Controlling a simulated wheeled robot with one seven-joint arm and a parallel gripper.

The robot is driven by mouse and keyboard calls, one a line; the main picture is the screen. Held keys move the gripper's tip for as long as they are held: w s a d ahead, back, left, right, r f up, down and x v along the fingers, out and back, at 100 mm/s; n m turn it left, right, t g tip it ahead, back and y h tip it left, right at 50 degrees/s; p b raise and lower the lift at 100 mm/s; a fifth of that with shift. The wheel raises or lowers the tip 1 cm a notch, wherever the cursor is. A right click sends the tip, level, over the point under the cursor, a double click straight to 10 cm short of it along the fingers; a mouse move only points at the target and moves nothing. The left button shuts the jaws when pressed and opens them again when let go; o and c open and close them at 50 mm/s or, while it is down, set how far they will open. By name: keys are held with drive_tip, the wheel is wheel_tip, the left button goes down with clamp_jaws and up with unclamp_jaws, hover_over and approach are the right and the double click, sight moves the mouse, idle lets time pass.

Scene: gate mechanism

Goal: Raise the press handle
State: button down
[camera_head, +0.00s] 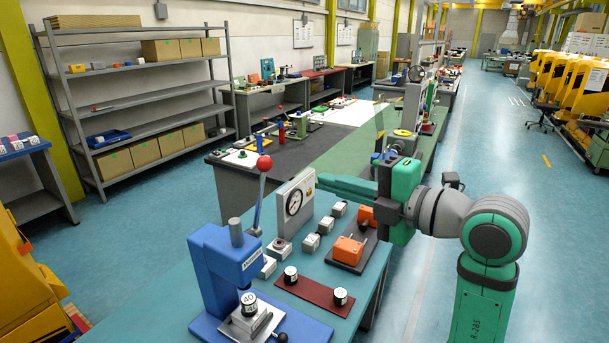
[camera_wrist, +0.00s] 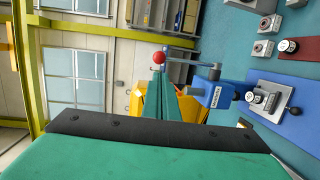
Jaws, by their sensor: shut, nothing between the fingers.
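The blue press (camera_head: 222,265) stands at the front left of the teal table. Its handle is a grey rod topped by a red ball (camera_head: 264,163), pointing up and slightly tilted. My gripper (camera_head: 320,181) is at the right of the ball, with its green fingers together and pointing left toward it. A gap shows between fingertips and ball in the head view. In the wrist view the red ball (camera_wrist: 159,57) appears just beyond the fingertips (camera_wrist: 158,72), with the rod running right to the blue press (camera_wrist: 216,95). Contact cannot be seen there.
A dial gauge (camera_head: 294,203) stands behind the press, left of my fingers. Small grey button boxes (camera_head: 311,243), an orange device (camera_head: 347,249) and a dark red plate (camera_head: 313,296) with weights lie on the table (camera_head: 375,270). Air above the press is clear.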

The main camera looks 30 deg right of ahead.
sight(266, 160)
drive_tip(key=x, duration=1.3)
drive_tip(key=shift+w, duration=0.2)
drive_tip(key=shift+a, duration=0.1)
drive_tip(key=shift+w+a+r, duration=0.3)
drive_tip(key=shift+w+a, duration=0.1)
drive_tip(key=shift+w, duration=0.15)
drive_tip(key=shift+w+a+r, duration=0.35)
drive_tip(key=shift+w, duration=0.2)
drive_tip(key=shift+s+d, duration=0.15)
drive_tip(key=r+v, duration=0.1)
drive_tip(key=v, duration=1.3)
drive_tip(key=shift+d, duration=0.1)
